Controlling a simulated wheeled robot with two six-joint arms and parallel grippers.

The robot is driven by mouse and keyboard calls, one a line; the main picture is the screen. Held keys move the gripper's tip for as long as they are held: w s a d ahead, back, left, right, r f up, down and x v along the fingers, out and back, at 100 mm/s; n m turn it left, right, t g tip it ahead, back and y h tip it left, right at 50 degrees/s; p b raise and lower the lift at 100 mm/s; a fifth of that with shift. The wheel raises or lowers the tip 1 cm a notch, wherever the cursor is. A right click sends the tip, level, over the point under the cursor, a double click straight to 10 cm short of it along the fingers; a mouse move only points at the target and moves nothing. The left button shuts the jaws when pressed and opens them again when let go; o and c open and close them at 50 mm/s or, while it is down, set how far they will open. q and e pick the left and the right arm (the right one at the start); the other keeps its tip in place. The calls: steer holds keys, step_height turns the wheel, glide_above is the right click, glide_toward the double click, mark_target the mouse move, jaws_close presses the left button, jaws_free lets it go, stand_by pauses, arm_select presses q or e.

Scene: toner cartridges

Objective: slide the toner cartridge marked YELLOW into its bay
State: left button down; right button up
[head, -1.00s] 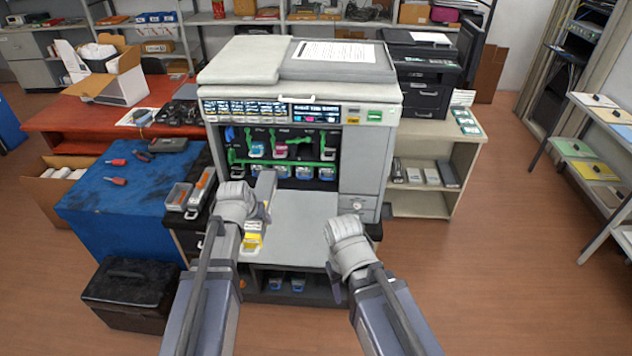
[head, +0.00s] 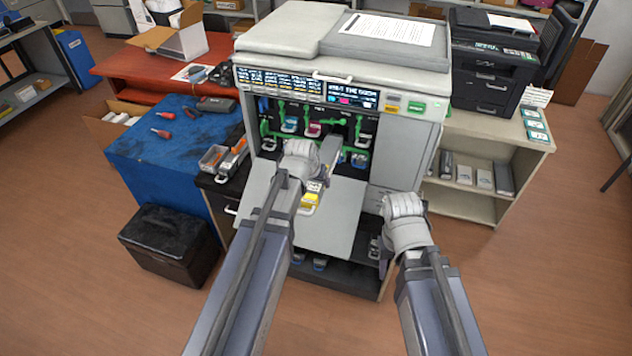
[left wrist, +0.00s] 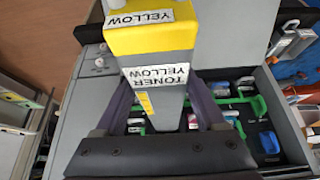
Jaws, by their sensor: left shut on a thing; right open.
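The YELLOW toner cartridge (head: 311,199) is a long grey body with a yellow end. My left gripper (head: 318,180) is shut on it, over the lowered front door (head: 340,215) of the printer. I cannot tell whether that end touches a bay; my arm and the cartridge hide part of the lower row. My right gripper (head: 386,255) is open and empty, right of the door.
The printer (head: 405,165) has a solid panel right of the bays. A black case (head: 168,245) is on the floor. A low shelf (head: 500,140) stands right.

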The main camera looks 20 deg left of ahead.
mark_target(326, 155)
arm_select(q)
steer(key=shift+w+f, duration=0.15)
steer(key=shift+w, duration=0.6)
steer(key=shift+w+f, duration=0.15)
steer(key=shift+w, duration=0.6)
steer(key=shift+w+r, duration=0.1)
steer(key=shift+w, duration=0.05)
stand_by(0.5)
steer(key=shift+w+d, duration=0.1)
steer(key=shift+w, duration=0.9)
steer(key=shift+w, duration=0.2)
steer(key=shift+w, duration=0.95)
steer(key=shift+w, duration=0.15)
steer(key=shift+w+d, duration=0.1)
steer(key=shift+w, duration=1.6)
steer(key=shift+b, duration=0.35)
